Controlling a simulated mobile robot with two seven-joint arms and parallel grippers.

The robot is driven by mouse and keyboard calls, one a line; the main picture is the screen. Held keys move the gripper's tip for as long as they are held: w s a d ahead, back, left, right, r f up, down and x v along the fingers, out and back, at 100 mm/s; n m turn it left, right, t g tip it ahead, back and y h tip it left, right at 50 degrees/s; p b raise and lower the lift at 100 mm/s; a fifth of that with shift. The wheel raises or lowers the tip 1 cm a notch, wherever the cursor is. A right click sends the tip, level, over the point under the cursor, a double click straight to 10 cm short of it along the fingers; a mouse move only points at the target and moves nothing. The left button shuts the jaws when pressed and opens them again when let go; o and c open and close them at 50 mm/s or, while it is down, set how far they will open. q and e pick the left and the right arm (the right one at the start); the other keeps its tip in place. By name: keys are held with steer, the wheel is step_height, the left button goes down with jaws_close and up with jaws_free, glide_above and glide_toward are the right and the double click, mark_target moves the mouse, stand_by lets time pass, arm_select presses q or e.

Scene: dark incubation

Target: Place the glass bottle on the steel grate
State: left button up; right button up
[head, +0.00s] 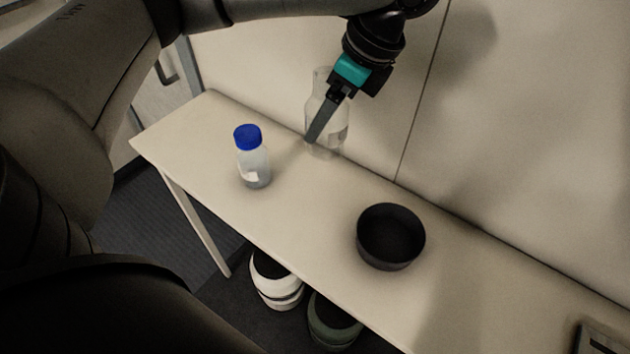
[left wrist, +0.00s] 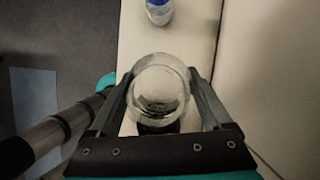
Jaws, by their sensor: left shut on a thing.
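The clear glass bottle (head: 323,112) is upright or nearly so at the back of the bench. My left gripper (head: 318,130) reaches down from above and is shut on it. In the left wrist view the glass bottle (left wrist: 160,85) sits between the two fingers of my left gripper (left wrist: 163,95). I cannot tell whether its base touches the bench. A dark item with a pale metallic part (head: 597,340) is cut off at the bottom right corner; it may be the steel grate, but I cannot tell. My right gripper is not in view.
A blue-capped bottle (head: 252,160) stands to the left on the bench (head: 310,215); it also shows in the left wrist view (left wrist: 159,11). A dark round bowl (head: 391,237) stands mid-bench. The wall runs close behind. Two bins, one white (head: 277,284) and one dark (head: 332,322), stand below the front edge.

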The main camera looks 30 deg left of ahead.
arm_select(q)
steer(key=shift+f+b, duration=1.4)
steer(key=shift+f, duration=7.65)
steer(key=o, duration=1.1)
steer(key=shift+f, duration=0.1)
steer(key=shift+o, duration=1.4)
